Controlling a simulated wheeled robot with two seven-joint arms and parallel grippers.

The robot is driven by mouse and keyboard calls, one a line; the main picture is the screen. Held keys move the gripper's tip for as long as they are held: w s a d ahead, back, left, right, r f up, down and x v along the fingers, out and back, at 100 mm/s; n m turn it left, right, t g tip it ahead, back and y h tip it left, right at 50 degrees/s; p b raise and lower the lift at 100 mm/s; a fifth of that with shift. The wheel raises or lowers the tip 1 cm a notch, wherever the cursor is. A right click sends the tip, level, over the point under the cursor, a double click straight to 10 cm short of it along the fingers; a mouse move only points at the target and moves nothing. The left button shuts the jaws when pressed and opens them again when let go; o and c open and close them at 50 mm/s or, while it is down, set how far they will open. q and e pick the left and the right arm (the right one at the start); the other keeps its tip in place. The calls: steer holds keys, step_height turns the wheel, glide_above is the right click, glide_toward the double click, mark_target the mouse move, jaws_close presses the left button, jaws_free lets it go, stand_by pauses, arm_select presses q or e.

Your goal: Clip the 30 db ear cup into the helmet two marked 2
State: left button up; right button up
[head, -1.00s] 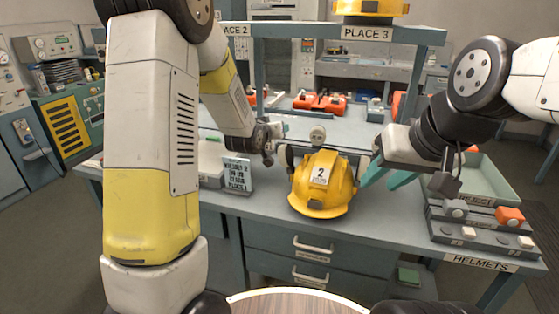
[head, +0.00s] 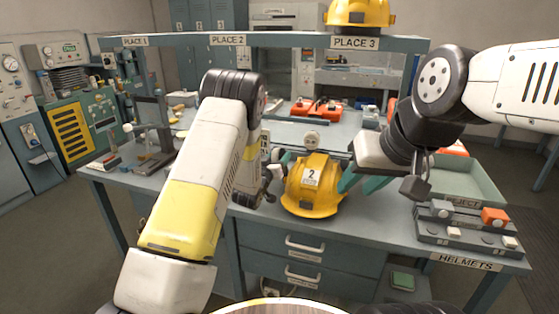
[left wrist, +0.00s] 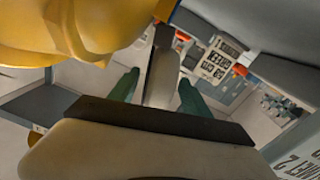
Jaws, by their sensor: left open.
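The helmet's yellow shell (left wrist: 45,40) fills the upper left there. My right gripper (head: 355,172) has teal fingers at the helmet's right side; contact is unclear. I cannot make out the 30 db ear cup.
A reject tray (head: 465,182) stands at the right, with a rack (head: 465,232) of small grey and orange parts before it. Another yellow helmet (head: 360,13) is on the shelf above PLACE 3. A dark stand (head: 160,130) is at the left. Drawers are under the table.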

arm_select(q)
steer(key=x, duration=0.3)
steer(key=shift+w+d, duration=0.15)
steer(key=shift+c, duration=0.5)
jaws_close()
steer(key=shift+r, duration=0.15)
step_height(320, 180, up, 8)
steer(key=shift+r, duration=0.6)
steer(key=shift+s+d+f+m, duration=0.1)
steer(key=shift+d+f+m, duration=0.3)
steer(key=shift+f, duration=0.45)
steer(key=shift+s+d+f+m, duration=0.1)
steer(key=shift+d+f+m, duration=0.1)
steer(key=shift+f+m, duration=0.5)
steer(key=shift+d+f+m, duration=0.3)
steer(key=shift+d+f, duration=0.05)
steer(key=shift+f, duration=0.6)
